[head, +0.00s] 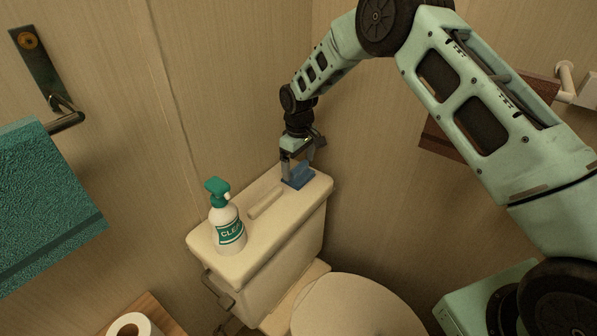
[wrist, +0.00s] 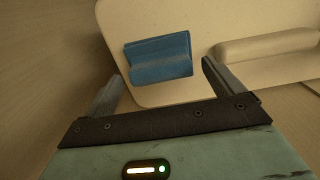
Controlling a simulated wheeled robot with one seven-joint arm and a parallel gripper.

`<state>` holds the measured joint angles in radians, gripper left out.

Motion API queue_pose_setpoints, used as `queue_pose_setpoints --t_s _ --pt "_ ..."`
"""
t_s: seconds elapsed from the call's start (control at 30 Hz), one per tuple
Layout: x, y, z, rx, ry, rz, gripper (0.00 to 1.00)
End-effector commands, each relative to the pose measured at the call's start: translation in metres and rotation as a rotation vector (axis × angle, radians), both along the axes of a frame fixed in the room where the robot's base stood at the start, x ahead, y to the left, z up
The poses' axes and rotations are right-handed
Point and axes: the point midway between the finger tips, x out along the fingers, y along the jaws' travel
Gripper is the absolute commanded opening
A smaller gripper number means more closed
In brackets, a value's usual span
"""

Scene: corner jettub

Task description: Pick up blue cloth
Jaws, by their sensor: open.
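The blue cloth (head: 298,178) lies folded on the far right end of the toilet tank lid (head: 258,233). In the wrist view the cloth (wrist: 160,58) is a blue block just beyond the fingertips, between their lines. My gripper (head: 298,172) points down over the cloth at the tank's far end. In the wrist view my gripper (wrist: 160,80) has its two fingers wide apart with nothing between them. In the head view a finger partly overlaps the cloth, and I cannot tell whether they touch.
A white spray bottle (head: 228,228) with a green top stands on the near left of the lid. A raised bar (wrist: 268,44) lies beside the cloth. Walls stand close behind the tank. A teal towel (head: 45,200) hangs at left. The toilet seat lid (head: 355,308) is below.

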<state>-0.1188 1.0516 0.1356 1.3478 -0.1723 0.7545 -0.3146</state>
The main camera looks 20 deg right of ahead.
Motion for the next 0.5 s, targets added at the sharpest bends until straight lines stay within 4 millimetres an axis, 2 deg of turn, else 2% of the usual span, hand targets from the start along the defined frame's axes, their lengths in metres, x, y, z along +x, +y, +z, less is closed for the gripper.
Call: queue_pose_setpoints --t_s 0.13,0.37,0.4,0.5 --pt "0.000 0.000 -0.014 0.000 0.000 0.001 0.93" --pt "0.000 0.000 -0.017 0.000 -0.001 0.001 0.93" --pt "0.000 0.000 -0.017 0.000 -0.001 0.001 0.90" --pt "0.000 0.000 -0.017 0.000 -0.001 0.001 0.62"
